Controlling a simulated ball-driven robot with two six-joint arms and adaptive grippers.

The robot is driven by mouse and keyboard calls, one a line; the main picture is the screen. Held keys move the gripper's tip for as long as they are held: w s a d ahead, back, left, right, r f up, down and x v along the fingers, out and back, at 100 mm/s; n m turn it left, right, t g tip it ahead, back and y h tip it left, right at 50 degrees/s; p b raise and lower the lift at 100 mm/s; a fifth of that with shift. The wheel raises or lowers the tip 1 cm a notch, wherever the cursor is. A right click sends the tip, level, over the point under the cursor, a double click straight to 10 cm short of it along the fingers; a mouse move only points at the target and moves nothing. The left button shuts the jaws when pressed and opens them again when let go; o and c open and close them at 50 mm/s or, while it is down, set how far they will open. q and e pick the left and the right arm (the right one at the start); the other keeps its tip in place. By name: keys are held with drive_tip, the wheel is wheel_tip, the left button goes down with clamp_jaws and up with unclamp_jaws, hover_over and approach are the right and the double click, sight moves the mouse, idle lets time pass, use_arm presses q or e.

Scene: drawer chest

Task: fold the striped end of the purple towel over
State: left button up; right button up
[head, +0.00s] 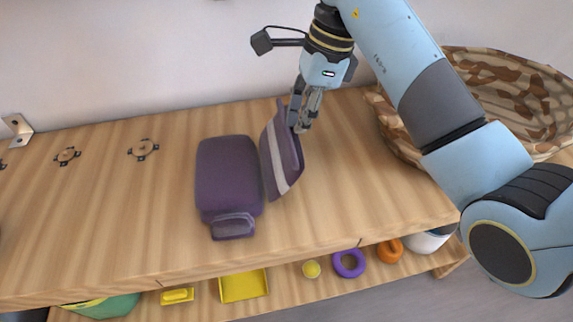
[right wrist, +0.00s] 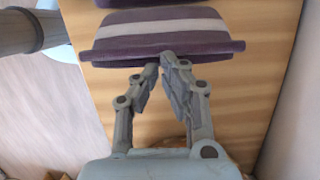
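The purple towel (head: 228,172) lies on the wooden top, its main part flat. Its striped end (head: 281,150), with a pale band, is raised and tilted up at the right side of the flat part. A small flap sticks out at the towel's front edge. My right gripper (head: 296,122) is at the far upper edge of the striped end, its fingertips closed together on that edge. In the right wrist view the striped end (right wrist: 165,36) spans above the fingertips, which meet at its edge. My left gripper is in neither view.
A brown patterned basket (head: 468,72) stands at the right, behind my right arm. Small dark round fittings (head: 143,149) sit on the wooden top at left. A lower shelf holds a yellow tray (head: 243,285), a purple ring (head: 348,263) and other items.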

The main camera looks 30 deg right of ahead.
sight(284, 128)
drive_tip(key=shift+a, duration=0.15)
drive_tip(key=shift+a+r, duration=0.1)
idle(0.3)
drive_tip(key=shift+w+a+r, duration=0.2)
drive_tip(key=shift+a+r, duration=0.05)
drive_tip(key=shift+a, duration=0.35)
drive_tip(key=shift+w+a+r+b, duration=0.2)
drive_tip(key=shift+a+b, duration=0.4)
drive_tip(key=shift+b, duration=0.4)
idle(0.4)
